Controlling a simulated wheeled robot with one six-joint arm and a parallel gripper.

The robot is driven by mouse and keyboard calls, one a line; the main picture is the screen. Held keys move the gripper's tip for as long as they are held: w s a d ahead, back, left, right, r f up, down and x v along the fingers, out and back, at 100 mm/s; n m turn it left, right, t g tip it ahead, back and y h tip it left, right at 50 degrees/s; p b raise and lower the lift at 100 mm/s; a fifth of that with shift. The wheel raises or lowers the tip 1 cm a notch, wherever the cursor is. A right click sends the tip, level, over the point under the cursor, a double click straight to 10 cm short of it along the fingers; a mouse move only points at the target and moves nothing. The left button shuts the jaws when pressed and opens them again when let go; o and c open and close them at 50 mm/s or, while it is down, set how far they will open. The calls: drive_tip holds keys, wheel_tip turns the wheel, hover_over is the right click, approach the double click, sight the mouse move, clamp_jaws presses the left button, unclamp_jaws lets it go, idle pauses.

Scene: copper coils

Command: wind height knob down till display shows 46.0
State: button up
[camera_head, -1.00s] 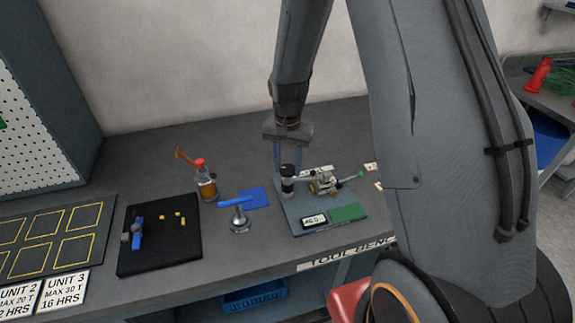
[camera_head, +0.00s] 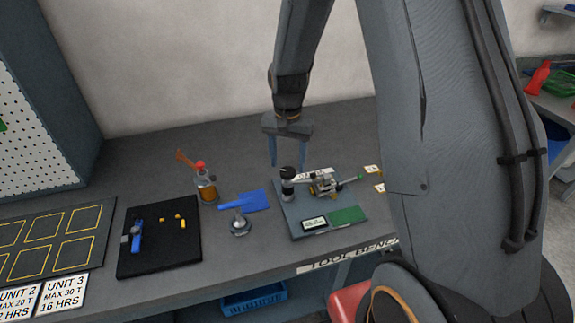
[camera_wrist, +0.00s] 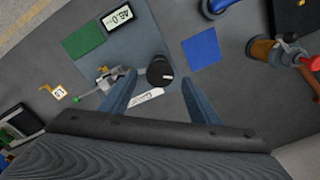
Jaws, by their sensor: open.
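The black height knob (camera_head: 287,173) tops a short post at the back left of a grey fixture plate (camera_head: 296,213). It also shows in the wrist view (camera_wrist: 160,72), with a white mark on its top. My gripper (camera_head: 287,165) is open, fingers apart and pointing down, just above the knob with one fingertip to each side. The fingers do not appear to touch it. The display (camera_head: 314,223) is on the front of the plate. In the wrist view the display (camera_wrist: 118,17) appears tilted and seems to read 46.0 or 48.0; the middle digit is unclear.
A metal clamp mechanism (camera_head: 326,184) with a green-tipped lever stands right of the knob. A green pad (camera_head: 347,215) lies beside the display.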

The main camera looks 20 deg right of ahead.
drive_tip(key=shift+r, duration=2.05)
drive_tip(key=s+f+n+b, duration=0.3)
drive_tip(key=s+b, duration=0.2)
drive_tip(key=s, duration=0.2)
drive_tip(key=s+f+n+t+b, duration=0.1)
drive_tip(key=s+f+n+b, duration=0.2)
drive_tip(key=s+b, duration=0.3)
drive_tip(key=shift+s+f+n, duration=0.2)
drive_tip(key=shift+s+n, duration=0.2)
drive_tip(key=shift+s, duration=0.65)
drive_tip(key=shift+a, duration=0.1)
